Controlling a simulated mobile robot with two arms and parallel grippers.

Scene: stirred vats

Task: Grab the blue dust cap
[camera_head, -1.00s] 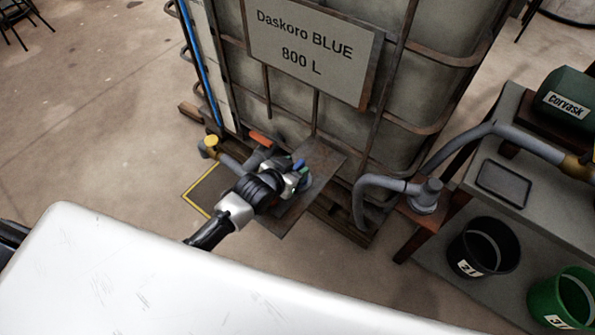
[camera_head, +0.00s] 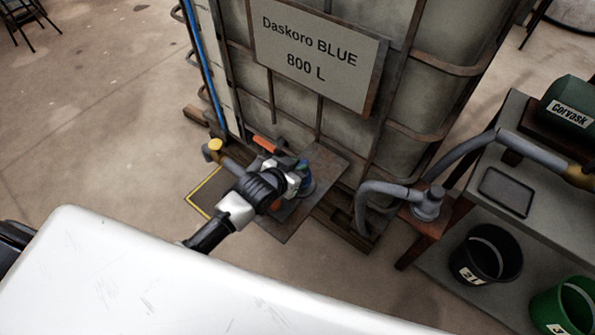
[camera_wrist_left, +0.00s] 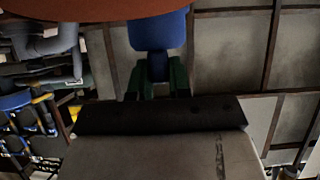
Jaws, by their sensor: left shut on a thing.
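The blue dust cap (camera_wrist_left: 158,30) fills the top middle of the left wrist view. Its narrow lower part sits between the two green fingers of my left gripper (camera_wrist_left: 158,80), which is shut on it. In the head view my left gripper (camera_head: 298,172) is low in front of the big tank, over the dark plate at its foot. Only a small bit of blue shows at its fingertips there, and my gripper hides much of the outlet area. I cannot tell whether the cap still touches a fitting. My right gripper is not in view.
The caged tank (camera_head: 410,100) with its "Daskoro BLUE 800 L" sign (camera_head: 315,58) stands close behind. An orange handle (camera_head: 266,144) and a yellow-capped pipe (camera_head: 215,146) are left of my gripper. A grey hose (camera_head: 385,190) and a bench (camera_head: 510,155) with buckets stand right.

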